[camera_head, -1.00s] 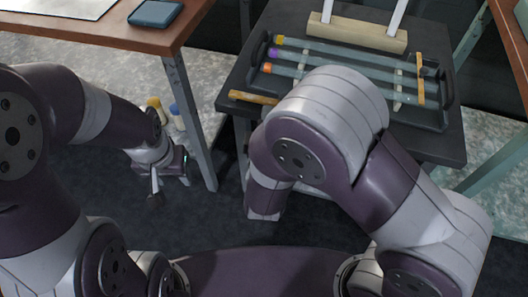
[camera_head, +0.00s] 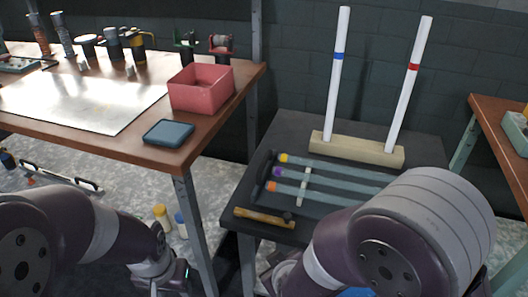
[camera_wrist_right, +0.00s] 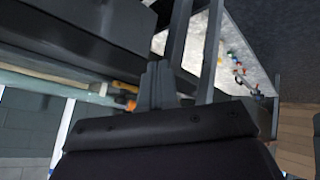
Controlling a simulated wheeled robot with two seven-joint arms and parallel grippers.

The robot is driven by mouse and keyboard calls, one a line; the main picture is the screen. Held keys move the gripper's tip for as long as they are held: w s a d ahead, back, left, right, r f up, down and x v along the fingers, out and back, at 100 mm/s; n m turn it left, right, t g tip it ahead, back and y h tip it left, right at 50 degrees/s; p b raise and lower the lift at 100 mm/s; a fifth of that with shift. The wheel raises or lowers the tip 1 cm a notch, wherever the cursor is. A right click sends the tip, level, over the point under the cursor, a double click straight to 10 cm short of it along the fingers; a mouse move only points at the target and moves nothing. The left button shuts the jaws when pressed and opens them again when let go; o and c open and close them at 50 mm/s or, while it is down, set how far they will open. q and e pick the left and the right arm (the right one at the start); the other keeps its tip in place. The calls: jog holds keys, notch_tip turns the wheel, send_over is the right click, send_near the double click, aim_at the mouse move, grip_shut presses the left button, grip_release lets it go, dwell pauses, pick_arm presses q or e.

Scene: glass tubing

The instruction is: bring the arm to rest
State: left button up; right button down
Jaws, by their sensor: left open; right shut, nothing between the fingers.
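My right arm (camera_head: 420,235) stands in front of the dark side table and hides the right part of its tray (camera_head: 262,165). Its hand is hidden in the head view. In the right wrist view my right gripper (camera_wrist_right: 157,85) is shut and empty. Glass tubes with coloured ends lie in the tray, among them an orange-ended tube (camera_head: 320,193). My left gripper (camera_head: 165,287) hangs low at the bottom edge of the head view, left of the side table, partly cut off. It is open and holds nothing that I can see.
A wooden stand (camera_head: 357,148) holds two upright white rods behind the tray. A wooden strip (camera_head: 264,217) lies at the side table's front. The brown table (camera_head: 110,150) at left carries a red box (camera_head: 200,88) and a blue pad (camera_head: 168,133). Bottles (camera_head: 162,217) stand on the floor.

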jog(key=s+d+r+m+g+h, duration=0.1)
jog(key=s+d+m+g, duration=0.2)
jog(key=d, duration=0.4)
jog(key=s+d+r+m+g, duration=0.1)
jog(key=s+d+m+g, duration=0.25)
jog(key=d, duration=0.35)
notch_tip(320, 180, up, 25)
jog(key=p, duration=2.5)
jog(key=shift+s+d+r+m, duration=0.15)
jog(key=shift+s+d+m, duration=0.2)
